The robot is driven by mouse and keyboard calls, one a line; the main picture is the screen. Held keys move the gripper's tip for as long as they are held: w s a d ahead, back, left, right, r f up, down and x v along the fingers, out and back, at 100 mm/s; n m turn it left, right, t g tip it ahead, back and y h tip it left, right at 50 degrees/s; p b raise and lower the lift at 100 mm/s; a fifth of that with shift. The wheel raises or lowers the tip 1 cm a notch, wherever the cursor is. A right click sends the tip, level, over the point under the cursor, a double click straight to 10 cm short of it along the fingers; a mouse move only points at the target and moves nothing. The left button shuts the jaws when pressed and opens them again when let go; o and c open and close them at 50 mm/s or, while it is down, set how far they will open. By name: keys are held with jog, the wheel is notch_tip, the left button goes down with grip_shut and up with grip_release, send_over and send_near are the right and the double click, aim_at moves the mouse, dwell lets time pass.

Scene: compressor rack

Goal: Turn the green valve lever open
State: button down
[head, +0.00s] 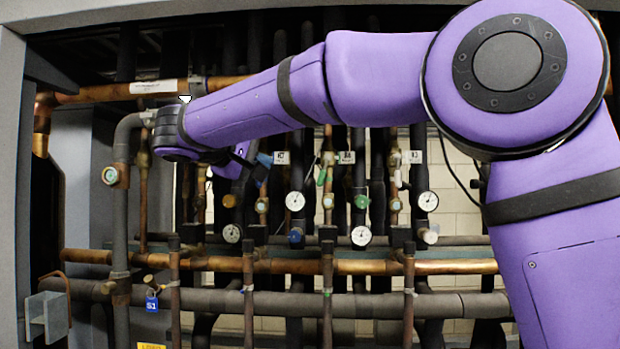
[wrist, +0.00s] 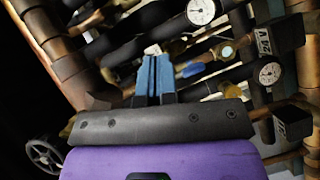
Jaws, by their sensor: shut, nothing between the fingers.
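The green valve lever (head: 322,177) is a small green handle on a copper pipe in the middle of the rack in the head view. It hangs down at a slant, just left of the middle white tag. My gripper (head: 265,163) is to the left of it, apart from it, with its dark body and bluish fingers partly behind my forearm. In the wrist view my gripper's blue fingers (wrist: 155,72) are together and empty, pointing into the pipes. I cannot make out the green lever in the wrist view.
A round green knob (head: 361,201) sits lower right of the lever. White gauges (head: 295,201) and dark pipes crowd around. A horizontal copper pipe (head: 285,266) crosses below. A handwheel (wrist: 44,154) shows at lower left in the wrist view. A blue tag (head: 151,303) hangs lower left.

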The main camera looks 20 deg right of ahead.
aim_at(319, 182)
jog(key=s+d+f+x, duration=0.1)
jog(key=s+x, duration=0.1)
jog(key=x, duration=1)
jog(key=shift+d, duration=0.5)
jog(key=shift+f, duration=0.1)
jog(key=shift+s+d+f+n+h, duration=0.25)
jog(key=shift+d+f+n+h, duration=0.15)
jog(key=shift+d+n+h, duration=0.3)
jog(key=shift+s+d+f, duration=0.1)
jog(key=shift+f, duration=0.05)
